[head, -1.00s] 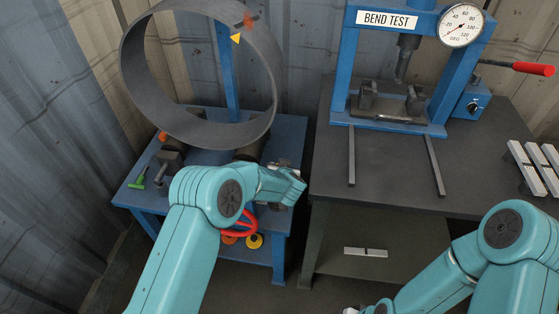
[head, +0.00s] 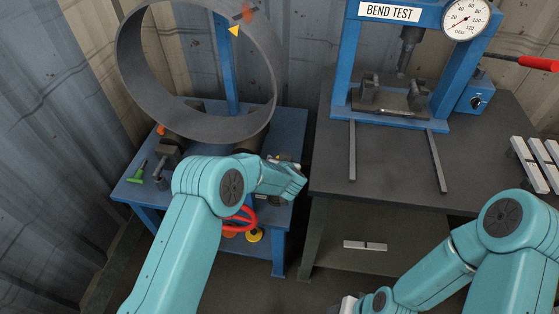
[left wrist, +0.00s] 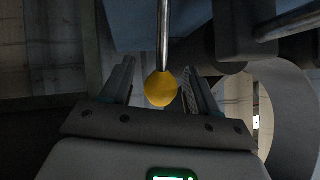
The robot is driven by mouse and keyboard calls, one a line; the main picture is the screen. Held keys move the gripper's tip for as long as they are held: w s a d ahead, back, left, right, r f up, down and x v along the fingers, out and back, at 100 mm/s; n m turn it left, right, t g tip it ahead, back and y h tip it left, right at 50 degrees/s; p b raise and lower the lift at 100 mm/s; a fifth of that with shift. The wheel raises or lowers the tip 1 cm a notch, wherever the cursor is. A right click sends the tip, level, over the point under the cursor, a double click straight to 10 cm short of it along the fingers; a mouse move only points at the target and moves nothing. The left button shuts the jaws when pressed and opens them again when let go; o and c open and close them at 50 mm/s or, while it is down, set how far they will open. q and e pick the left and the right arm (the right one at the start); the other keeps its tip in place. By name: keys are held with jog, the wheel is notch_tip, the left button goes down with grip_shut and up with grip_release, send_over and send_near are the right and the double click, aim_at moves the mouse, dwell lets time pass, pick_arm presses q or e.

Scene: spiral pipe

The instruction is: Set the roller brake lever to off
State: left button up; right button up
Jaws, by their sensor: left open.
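In the left wrist view a yellow ball knob (left wrist: 161,89) on a thin metal rod (left wrist: 164,40) stands between the fingers of my left gripper (left wrist: 160,74). It looks like the lever's handle. The fingers are open, one on each side of the knob, with gaps visible. In the head view my left wrist covers most of that gripper at the right side of the blue roller stand (head: 290,125), and the lever is mostly hidden there. Any on or off marking is not visible. My right gripper (head: 348,304) shows only partly at the bottom edge.
A large grey pipe ring (head: 130,75) stands on the roller stand. The dark bench (head: 395,170) with a blue bend test press (head: 352,60) is to the right.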

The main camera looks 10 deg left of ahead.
pick_arm(q)
jog(key=shift+r, duration=0.1)
jog(key=shift+s+r, duration=0.1)
jog(key=shift+r, duration=0.05)
jog(key=v, duration=1.6)
jog(key=shift+s, duration=0.1)
